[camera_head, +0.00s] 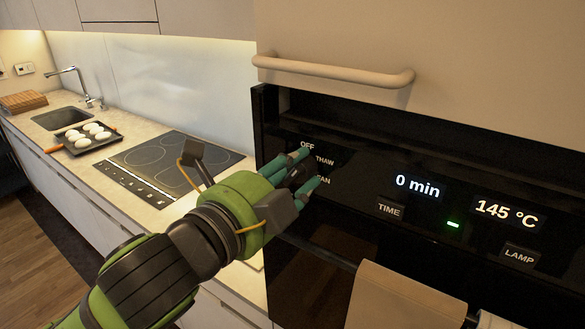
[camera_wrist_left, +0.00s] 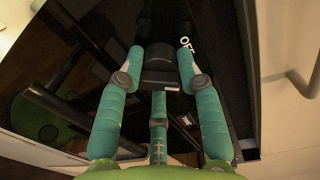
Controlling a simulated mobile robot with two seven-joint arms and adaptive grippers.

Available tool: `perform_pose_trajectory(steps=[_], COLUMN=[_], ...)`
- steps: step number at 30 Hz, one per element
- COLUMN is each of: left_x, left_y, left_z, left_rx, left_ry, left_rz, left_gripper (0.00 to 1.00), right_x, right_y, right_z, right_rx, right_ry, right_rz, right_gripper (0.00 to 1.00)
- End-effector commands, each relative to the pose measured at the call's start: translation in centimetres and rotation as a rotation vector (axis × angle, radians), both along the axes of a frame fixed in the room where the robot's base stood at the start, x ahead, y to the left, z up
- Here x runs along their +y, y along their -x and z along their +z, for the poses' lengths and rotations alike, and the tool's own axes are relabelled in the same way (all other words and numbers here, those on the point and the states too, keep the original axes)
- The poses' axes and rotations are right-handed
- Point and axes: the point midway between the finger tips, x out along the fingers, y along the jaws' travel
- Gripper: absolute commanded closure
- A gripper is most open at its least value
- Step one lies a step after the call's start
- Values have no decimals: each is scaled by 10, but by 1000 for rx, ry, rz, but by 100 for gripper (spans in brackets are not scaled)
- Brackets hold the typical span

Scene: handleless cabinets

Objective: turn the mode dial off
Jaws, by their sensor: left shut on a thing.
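The mode dial (camera_wrist_left: 160,72) is a black knob on the oven's black control panel (camera_head: 360,172). In the left wrist view it sits between the teal fingers of my left gripper (camera_wrist_left: 160,62), which are shut on it. In the head view the left gripper (camera_head: 302,168) is at the panel's left part and hides most of the dial. The labels OFF, THAW and one ending in AN show around the fingers, partly covered. The dial's pointer direction cannot be told. My right gripper is in neither view.
The oven display reads 0 min (camera_head: 418,187) and 145 °C, with a green light (camera_head: 453,224) lit. A cloth (camera_head: 405,298) hangs below the panel. A cabinet handle (camera_head: 335,72) juts out above. The cooktop (camera_head: 165,165) and a tray of white round items (camera_head: 85,140) lie left.

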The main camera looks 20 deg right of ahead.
Motion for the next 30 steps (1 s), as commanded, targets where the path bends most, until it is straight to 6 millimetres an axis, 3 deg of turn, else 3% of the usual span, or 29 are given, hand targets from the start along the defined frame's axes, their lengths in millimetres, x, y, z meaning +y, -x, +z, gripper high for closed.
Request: perform_pose_trajectory(steps=[15,30], left_x=[-2,-1], left_y=[2,1], left_z=[-2,-1], left_rx=[368,514], left_ry=[272,392], left_rz=[-6,-6], left_gripper=[97,97], right_x=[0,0], right_y=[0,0], right_z=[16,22], right_rx=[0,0], right_ry=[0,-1], right_rz=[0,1], right_gripper=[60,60])
